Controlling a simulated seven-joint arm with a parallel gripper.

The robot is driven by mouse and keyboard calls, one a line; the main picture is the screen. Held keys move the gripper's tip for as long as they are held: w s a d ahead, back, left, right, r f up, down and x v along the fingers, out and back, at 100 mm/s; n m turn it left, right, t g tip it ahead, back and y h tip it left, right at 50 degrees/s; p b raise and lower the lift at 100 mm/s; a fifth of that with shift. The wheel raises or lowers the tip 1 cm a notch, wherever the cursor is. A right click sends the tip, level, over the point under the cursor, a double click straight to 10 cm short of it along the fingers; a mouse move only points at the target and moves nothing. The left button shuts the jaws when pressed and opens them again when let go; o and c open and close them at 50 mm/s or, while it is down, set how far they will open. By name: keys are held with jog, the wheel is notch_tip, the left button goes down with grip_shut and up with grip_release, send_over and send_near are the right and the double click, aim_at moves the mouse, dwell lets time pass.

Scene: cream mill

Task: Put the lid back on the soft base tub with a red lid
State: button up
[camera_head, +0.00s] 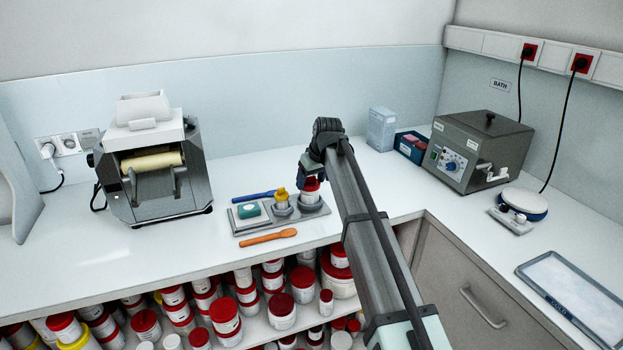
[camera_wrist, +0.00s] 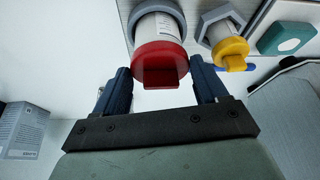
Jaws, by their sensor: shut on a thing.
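The soft base tub (camera_head: 309,196), a white labelled tub, stands upright in a grey holder. In the wrist view the tub (camera_wrist: 156,30) shows behind its red lid (camera_wrist: 160,58). The lid has a block-like red grip on top and also shows in the head view (camera_head: 311,185). My gripper (camera_head: 311,174) is above the tub, pointing down. In the wrist view my gripper (camera_wrist: 162,74) has one dark blue finger on each side of the lid and is shut on it. The lid lines up with the tub's mouth; I cannot tell whether it is fully seated.
A yellow-lidded tub (camera_head: 281,195) stands in a holder close on the left. A green block (camera_head: 249,210) lies on the tray beside it. A blue spatula (camera_head: 255,196) and an orange spatula (camera_head: 269,237) lie nearby. A three-roll mill (camera_head: 155,170) stands left; a bath (camera_head: 478,150) stands right.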

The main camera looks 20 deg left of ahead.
dwell(0.3)
jog(key=o, duration=1.1)
jog(key=shift+c, duration=0.2)
jog(key=shift+r, duration=0.15)
jog(key=shift+r, duration=2.1)
jog(key=shift+c, duration=0.5)
grip_shut()
jog(key=shift+a, duration=0.1)
